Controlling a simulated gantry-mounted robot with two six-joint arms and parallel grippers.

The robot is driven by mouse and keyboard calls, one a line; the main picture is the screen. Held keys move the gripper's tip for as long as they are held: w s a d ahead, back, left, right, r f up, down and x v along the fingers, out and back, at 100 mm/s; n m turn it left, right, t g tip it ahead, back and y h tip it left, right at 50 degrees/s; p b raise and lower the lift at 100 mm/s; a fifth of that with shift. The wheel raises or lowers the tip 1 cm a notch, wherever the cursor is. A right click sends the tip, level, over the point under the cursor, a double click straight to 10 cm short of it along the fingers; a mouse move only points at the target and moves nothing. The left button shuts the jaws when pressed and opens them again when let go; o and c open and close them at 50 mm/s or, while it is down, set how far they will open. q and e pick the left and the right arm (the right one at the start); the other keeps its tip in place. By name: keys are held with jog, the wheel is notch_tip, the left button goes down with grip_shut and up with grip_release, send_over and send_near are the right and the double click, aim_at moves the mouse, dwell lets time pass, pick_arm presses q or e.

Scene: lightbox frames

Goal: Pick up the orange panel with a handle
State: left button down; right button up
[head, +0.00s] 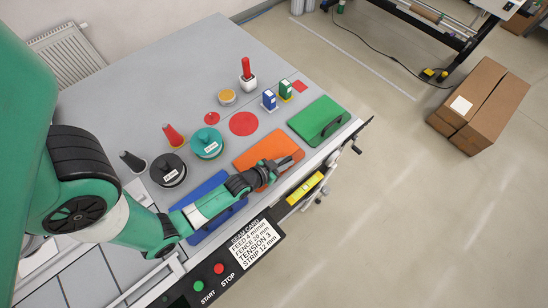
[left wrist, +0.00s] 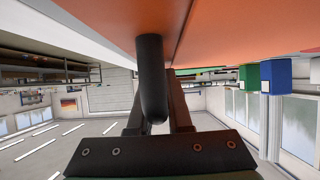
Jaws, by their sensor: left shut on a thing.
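The orange panel (head: 256,151) lies flat at the front edge of the grey table in the head view, between a blue panel and a green panel. It also fills the top of the left wrist view (left wrist: 235,25). Its dark handle (left wrist: 151,70) shows close up in the left wrist view, between my left fingers. My left gripper (head: 274,168) reaches over the panel's front part and is shut on the handle. In the head view the gripper hides most of the handle. I cannot tell whether the panel is lifted at all. My right gripper is in neither view.
The blue panel (head: 203,188) lies partly under my left arm. The green panel (head: 320,122) lies to the right. A yellow level (head: 305,188) is at the table's front rail.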

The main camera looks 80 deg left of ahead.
aim_at(285, 161)
pick_arm(q)
jog(key=shift+r, duration=0.1)
jog(key=shift+r, duration=0.55)
jog(key=r, duration=0.1)
jog(key=r+p, duration=0.1)
jog(key=r, duration=0.1)
jog(key=shift+s+d+p, duration=0.15)
jog(key=shift+s+p, duration=0.05)
jog(key=shift+p, duration=0.1)
jog(key=w+d+v, duration=0.1)
jog(key=v, duration=0.6)
jog(key=w+d+r+b+v, duration=0.1)
jog(key=v, duration=0.7)
jog(key=shift+s+d+r, duration=0.2)
jog(key=shift+d+r, duration=0.1)
jog(key=shift+d, duration=0.15)
